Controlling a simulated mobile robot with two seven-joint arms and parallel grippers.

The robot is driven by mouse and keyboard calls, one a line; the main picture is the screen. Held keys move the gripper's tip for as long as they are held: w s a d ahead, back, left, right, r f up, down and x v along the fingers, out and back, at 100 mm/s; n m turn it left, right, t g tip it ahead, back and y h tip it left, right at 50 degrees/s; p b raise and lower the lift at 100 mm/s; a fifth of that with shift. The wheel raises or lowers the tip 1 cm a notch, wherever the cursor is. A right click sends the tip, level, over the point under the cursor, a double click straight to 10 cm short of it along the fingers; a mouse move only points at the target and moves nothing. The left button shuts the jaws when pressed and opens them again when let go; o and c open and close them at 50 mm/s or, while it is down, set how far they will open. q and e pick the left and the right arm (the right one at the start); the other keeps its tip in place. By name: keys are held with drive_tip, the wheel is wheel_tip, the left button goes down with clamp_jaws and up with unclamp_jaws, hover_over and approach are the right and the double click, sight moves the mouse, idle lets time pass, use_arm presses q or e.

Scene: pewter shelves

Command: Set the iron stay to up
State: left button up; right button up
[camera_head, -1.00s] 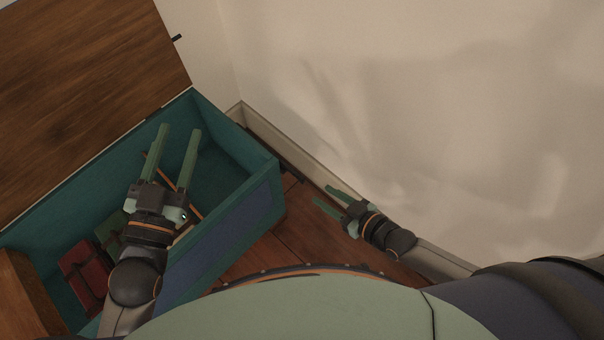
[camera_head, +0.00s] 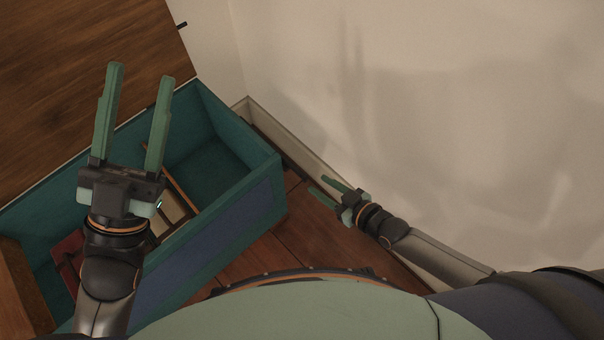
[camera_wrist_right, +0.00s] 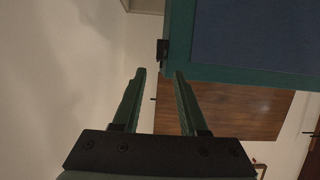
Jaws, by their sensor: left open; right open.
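A teal chest (camera_head: 236,181) with blue panels stands open at the left, its brown wooden lid (camera_head: 80,70) raised behind it. I cannot tell for certain which part is the iron stay. A small dark piece (camera_head: 181,25) sticks out from the lid's side edge, and a thin orange-brown rod (camera_head: 184,191) slants inside the chest. My left gripper (camera_head: 139,73) is open and empty, above the chest and in front of the lid. My right gripper (camera_head: 319,184) is open and empty, right of the chest near the wall. It also shows in the right wrist view (camera_wrist_right: 160,72).
A red object (camera_head: 68,256) and a pale object (camera_head: 170,212) lie in the chest, partly hidden by my left arm. A wooden block (camera_head: 22,285) stands at the lower left. The plain wall (camera_head: 430,90) closes off the right. Wooden floor (camera_head: 285,240) shows between.

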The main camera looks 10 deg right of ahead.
sight(303, 175)
drive_tip(key=b+x, duration=0.5)
drive_tip(key=x, duration=0.2)
drive_tip(key=shift+w+a+f, duration=0.1)
drive_tip(key=shift+w+f, duration=0.05)
drive_tip(key=shift+f, duration=0.1)
drive_tip(key=shift+w+a, duration=0.3)
drive_tip(key=shift+w, duration=0.1)
use_arm(q)
drive_tip(key=f, duration=0.1)
drive_tip(key=s+f+h, duration=0.1)
drive_tip(key=f+h, duration=0.1)
drive_tip(key=shift+s+d+f+m+g, duration=0.3)
drive_tip(key=shift+d+f+m, duration=0.05)
drive_tip(key=shift+m, duration=0.05)
use_arm(e)
drive_tip(key=shift+c, duration=0.3)
drive_tip(key=c, duration=0.6)
clamp_jaws()
drive_tip(key=shift+s+f, duration=0.1)
